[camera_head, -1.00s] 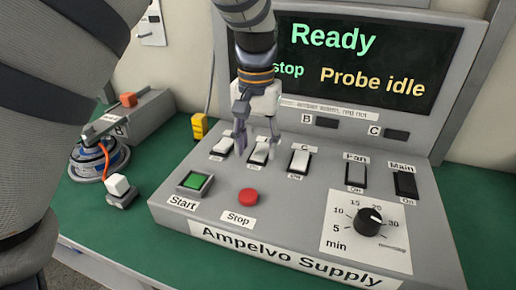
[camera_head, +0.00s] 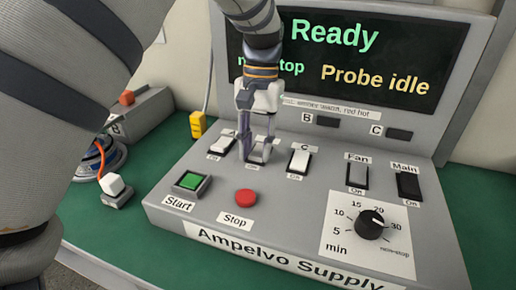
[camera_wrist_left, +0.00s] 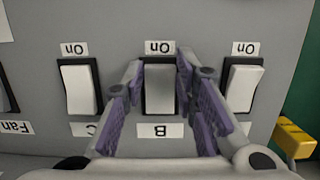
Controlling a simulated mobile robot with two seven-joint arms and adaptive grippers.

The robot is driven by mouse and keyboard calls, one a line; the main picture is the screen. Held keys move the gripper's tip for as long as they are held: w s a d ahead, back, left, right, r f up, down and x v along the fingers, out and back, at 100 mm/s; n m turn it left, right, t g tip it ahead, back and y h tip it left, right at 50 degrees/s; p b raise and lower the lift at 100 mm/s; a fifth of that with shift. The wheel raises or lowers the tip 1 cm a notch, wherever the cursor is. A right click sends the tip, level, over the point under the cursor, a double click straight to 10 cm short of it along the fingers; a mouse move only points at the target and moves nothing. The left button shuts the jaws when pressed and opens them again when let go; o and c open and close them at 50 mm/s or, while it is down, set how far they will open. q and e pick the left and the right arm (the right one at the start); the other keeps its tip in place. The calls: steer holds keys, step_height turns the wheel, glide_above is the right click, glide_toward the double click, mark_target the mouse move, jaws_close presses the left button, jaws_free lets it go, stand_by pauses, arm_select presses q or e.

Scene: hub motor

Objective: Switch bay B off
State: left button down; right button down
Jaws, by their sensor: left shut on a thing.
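The bay B switch is a white rocker (camera_wrist_left: 160,92) in a dark frame, with an "On" label at one end and a "B" label at the other in the wrist view. My left gripper (camera_head: 256,158) is down at this switch on the sloping panel. In the wrist view its purple-padded fingers (camera_wrist_left: 161,64) stand at both sides of the switch, shut on it. In the head view the fingers hide most of that switch. My right gripper is not in view.
White switches flank it: one at left (camera_head: 222,144) and C (camera_head: 299,160). Fan (camera_head: 357,174) and Main (camera_head: 408,185) switches are further right. The green Start button (camera_head: 189,181), red Stop button (camera_head: 245,197) and dial (camera_head: 370,224) are in front. The screen (camera_head: 350,65) reads "Ready".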

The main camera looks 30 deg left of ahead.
arm_select(q)
steer(key=shift+w+f+g, duration=0.2)
steer(key=shift+f+g, duration=0.15)
steer(key=shift+g, duration=0.05)
steer(key=shift+r, duration=0.4)
steer(key=c, duration=1.3)
jaws_free()
steer(key=v, duration=1.2)
steer(key=shift+w+a, duration=0.1)
steer(key=shift+a, duration=0.05)
